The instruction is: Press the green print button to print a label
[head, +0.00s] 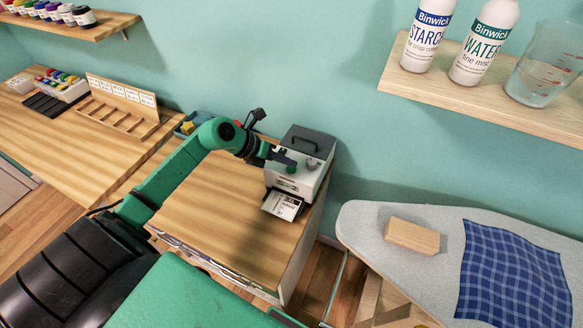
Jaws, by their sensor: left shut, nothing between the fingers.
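The label printer (287,184), pale with a dark grey top, stands on the wooden cabinet against the wall. The green button (291,169) is on its front face, and a round grey knob (312,163) is to the right of it. A printed white label (283,205) sticks out of the slot low on the front. My left gripper (287,160) is shut and empty, with its tips close to the printer's front just above the green button. I cannot tell whether it touches the printer. My right gripper is not in view.
The cabinet top (225,205) is clear in front of the printer. A blue bin (193,122) sits behind my left arm. An ironing board (375,222) with a wooden block (412,236) and blue checked cloth (512,275) is at right. A shelf (480,100) holds bottles above it.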

